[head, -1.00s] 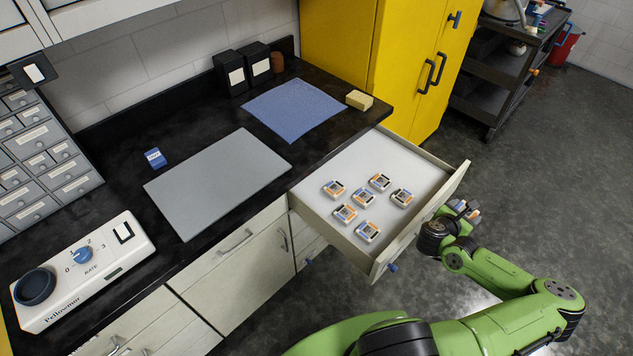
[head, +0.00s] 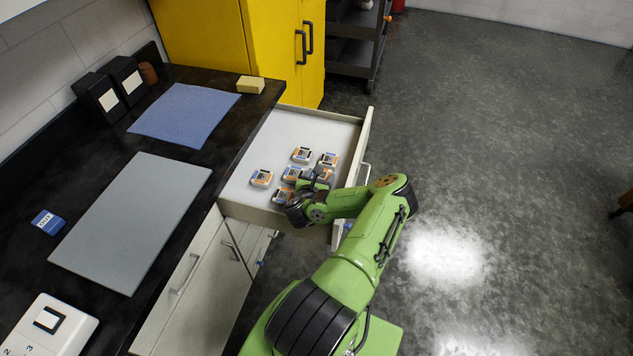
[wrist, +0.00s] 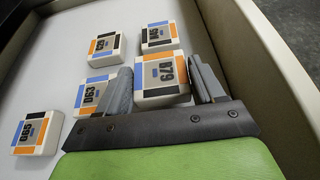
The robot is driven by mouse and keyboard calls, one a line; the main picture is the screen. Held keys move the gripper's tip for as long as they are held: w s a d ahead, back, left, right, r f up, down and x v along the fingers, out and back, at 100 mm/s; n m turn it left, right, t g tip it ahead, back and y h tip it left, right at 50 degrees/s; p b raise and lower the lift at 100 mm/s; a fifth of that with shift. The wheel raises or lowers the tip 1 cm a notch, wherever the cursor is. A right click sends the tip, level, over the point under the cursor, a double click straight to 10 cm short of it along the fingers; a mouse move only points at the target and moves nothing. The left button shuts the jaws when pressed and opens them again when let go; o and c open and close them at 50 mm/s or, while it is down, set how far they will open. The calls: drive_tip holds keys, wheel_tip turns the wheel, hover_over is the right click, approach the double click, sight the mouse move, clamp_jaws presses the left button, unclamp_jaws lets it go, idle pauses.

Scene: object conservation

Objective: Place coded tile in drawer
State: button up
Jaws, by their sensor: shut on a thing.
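My gripper (head: 312,181) is inside the open drawer (head: 262,208), over its right front part. In the wrist view my gripper (wrist: 163,82) is shut on a white coded tile (wrist: 162,75) that reads about "D79", with a dark code and orange, blue and black edge marks. I cannot tell whether this tile touches the drawer floor. Similar tiles lie around it: one reading about "D63" (wrist: 93,95) close to the left finger, one (wrist: 38,132) at far left, and two (wrist: 105,47) (wrist: 160,37) beyond. My gripper partly hides the tiles in the head view.
A yellow cabinet (head: 240,40) stands behind the drawer. The drawer's left side has bare floor.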

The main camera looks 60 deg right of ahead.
drive_tip(key=shift+f, duration=0.35)
